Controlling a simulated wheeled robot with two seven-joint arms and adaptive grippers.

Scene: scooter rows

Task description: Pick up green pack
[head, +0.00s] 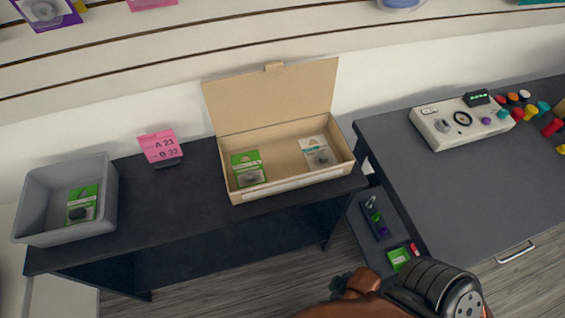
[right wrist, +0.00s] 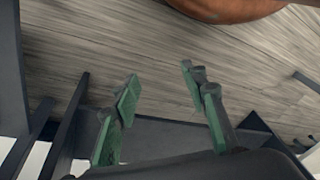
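Green packs show in several places in the head view. One green pack (head: 248,168) stands at the left inside the open cardboard box (head: 292,184). Another green pack (head: 82,205) lies in the grey bin (head: 64,232) at the left. A green item (head: 398,258) lies low beside the right table. My right arm comes in at the bottom of the head view. In the right wrist view, my right gripper (right wrist: 160,85) is open and empty, its green-padded fingers apart over the floor. My left gripper is not in view.
A white and grey pack (head: 318,152) stands at the box's right. A pink sign (head: 160,148) sits between bin and box on the dark table (head: 155,215). The right table (head: 470,185) holds a white control panel (head: 462,121) and coloured knobs. Its near part is clear.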

